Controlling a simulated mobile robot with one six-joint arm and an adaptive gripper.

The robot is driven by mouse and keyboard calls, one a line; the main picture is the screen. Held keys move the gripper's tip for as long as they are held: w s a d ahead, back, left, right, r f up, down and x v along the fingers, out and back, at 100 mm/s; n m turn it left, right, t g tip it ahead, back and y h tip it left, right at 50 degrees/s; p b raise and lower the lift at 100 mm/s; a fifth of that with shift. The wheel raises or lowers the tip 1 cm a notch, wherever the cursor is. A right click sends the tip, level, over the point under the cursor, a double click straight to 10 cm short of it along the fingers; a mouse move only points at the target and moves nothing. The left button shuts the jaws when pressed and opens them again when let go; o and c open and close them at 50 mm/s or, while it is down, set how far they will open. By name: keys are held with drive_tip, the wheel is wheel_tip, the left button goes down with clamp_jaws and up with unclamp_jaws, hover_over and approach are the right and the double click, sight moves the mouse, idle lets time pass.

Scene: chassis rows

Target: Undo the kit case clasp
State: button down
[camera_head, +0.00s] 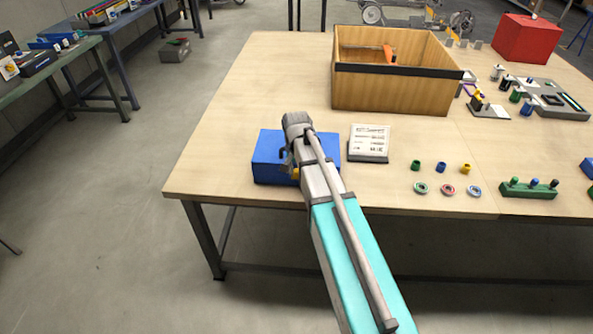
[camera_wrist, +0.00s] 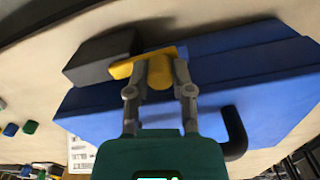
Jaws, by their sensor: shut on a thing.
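The blue kit case (camera_head: 268,158) lies on the wooden table near its front left edge. It also fills the middle of the wrist view (camera_wrist: 240,75). A yellow clasp (camera_wrist: 125,69) shows on the case's side, with a round yellow part between my fingers. My gripper (camera_wrist: 161,72) is shut on this yellow part, one finger on each side. A black curved handle (camera_wrist: 234,130) stands out from the case to the right of my gripper. In the head view my arm covers much of the case, and the clasp is only a small yellow patch (camera_head: 295,173).
A dark grey block (camera_wrist: 100,58) sits close to the clasp in the wrist view. A printed card on a grey stand (camera_head: 369,141) is right of the case. Small coloured parts (camera_head: 441,167) and rings (camera_head: 447,189) lie farther right. A large wooden box (camera_head: 395,97) stands behind.

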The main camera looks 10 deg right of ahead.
drive_tip(key=shift+s, duration=0.1)
drive_tip(key=n, duration=0.1)
drive_tip(key=s+n, duration=0.1)
drive_tip(key=n, duration=0.2)
drive_tip(key=shift+s, duration=0.35)
drive_tip(key=n, duration=0.1)
drive_tip(key=s+n, duration=0.1)
drive_tip(key=n, duration=0.3)
drive_tip(key=shift+s+d, duration=0.2)
drive_tip(key=shift+s, duration=0.15)
drive_tip(key=n, duration=0.2)
drive_tip(key=s+d+n, duration=0.1)
drive_tip(key=n, duration=0.1)
drive_tip(key=shift+s, duration=0.15)
drive_tip(key=shift+s+d+n, duration=0.2)
drive_tip(key=shift+d+n, duration=0.15)
drive_tip(key=shift+n, duration=0.85)
drive_tip(key=shift+s+d+n, duration=0.15)
drive_tip(key=shift+d+n, duration=0.2)
drive_tip(key=shift+n, duration=0.85)
drive_tip(key=shift+c, duration=2.4)
unclamp_jaws()
